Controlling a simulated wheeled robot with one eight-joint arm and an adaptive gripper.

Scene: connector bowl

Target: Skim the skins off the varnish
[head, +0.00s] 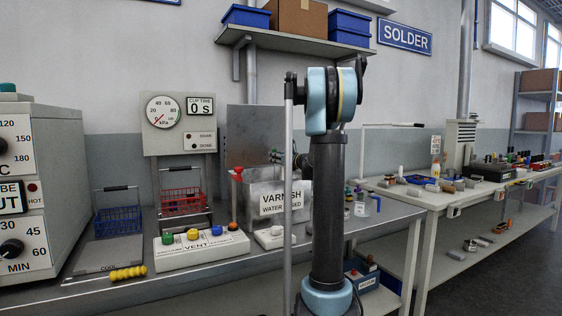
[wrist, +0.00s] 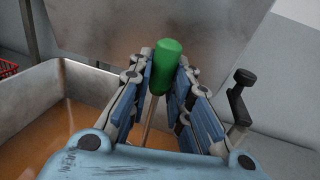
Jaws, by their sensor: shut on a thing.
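The varnish tank (head: 262,187) is an open grey metal box with a white "VARNISH WATER-BASED" label, on the bench left of my arm. In the wrist view, its pale wall (wrist: 90,78) surrounds amber-brown varnish (wrist: 62,112). My gripper (wrist: 165,84) is shut on the green handle (wrist: 167,62) of a tool with a thin pale shaft running down between the fingers. The tool's lower end is hidden by my gripper, so I cannot tell whether it touches the varnish. No separate skins can be made out on the visible surface.
A grey upright panel (head: 250,135) stands behind the tank. A dark crank handle (wrist: 240,95) is right of my gripper. Left on the bench are a red wire basket (head: 182,203), a blue basket (head: 118,221) and a vent button box (head: 200,248).

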